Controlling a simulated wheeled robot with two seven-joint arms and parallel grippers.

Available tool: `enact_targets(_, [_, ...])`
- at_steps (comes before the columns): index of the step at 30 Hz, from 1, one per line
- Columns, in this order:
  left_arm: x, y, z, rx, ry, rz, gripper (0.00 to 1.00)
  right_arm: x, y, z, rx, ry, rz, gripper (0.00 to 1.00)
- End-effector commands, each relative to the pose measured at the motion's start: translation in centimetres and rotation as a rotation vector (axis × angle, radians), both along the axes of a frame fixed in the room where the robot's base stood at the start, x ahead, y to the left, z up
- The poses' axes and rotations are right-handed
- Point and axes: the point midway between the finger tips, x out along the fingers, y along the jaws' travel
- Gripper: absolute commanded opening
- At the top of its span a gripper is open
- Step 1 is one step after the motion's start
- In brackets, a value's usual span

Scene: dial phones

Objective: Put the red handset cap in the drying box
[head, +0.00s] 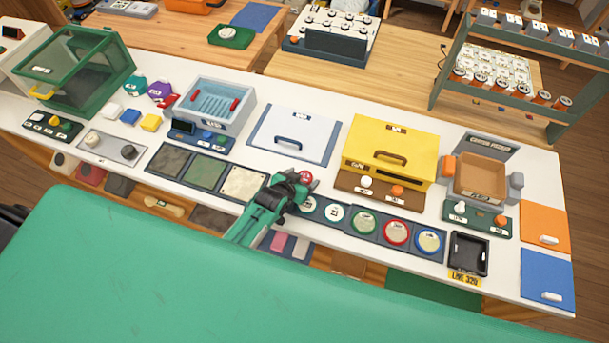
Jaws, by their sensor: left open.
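A small red round piece with a white label (306,177), which looks like the red handset cap, shows right at the tips of my left gripper (298,186). The gripper is open; I cannot tell whether the cap is between its fingers or just beyond them. No box is readably labelled as the drying box. A pale grey open box with a blue slatted rack and red side grips (216,103) stands left of the gripper. A green box with clear panels (72,68) stands at the far left. My right gripper is not in view.
A yellow lidded box (392,146) and a white panel with a blue handle (294,135) stand behind the gripper. Round coloured discs, including a red-rimmed one (396,232), lie on dark pads to its right. Coloured caps (160,90) sit near the rack box.

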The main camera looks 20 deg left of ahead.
Motion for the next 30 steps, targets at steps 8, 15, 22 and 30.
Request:
enact_targets(8, [0.52,-0.12,-0.39,0.000,-0.001,0.000,0.72,0.02,-0.39,0.16,-0.004,0.000,0.000,0.36])
enact_targets(15, [0.49,-0.12,-0.38,0.001,0.000,-0.001,0.43,0.02,-0.37,0.15,-0.004,0.000,-0.001,0.36])
enact_targets(22, [0.49,-0.11,-0.36,0.001,-0.001,-0.001,0.24,0.02,-0.19,0.15,-0.002,0.000,-0.001,0.36])
enact_targets(30, [0.50,-0.11,-0.23,0.001,-0.001,-0.001,0.21,0.01,0.29,0.11,0.003,0.000,-0.002,0.36])
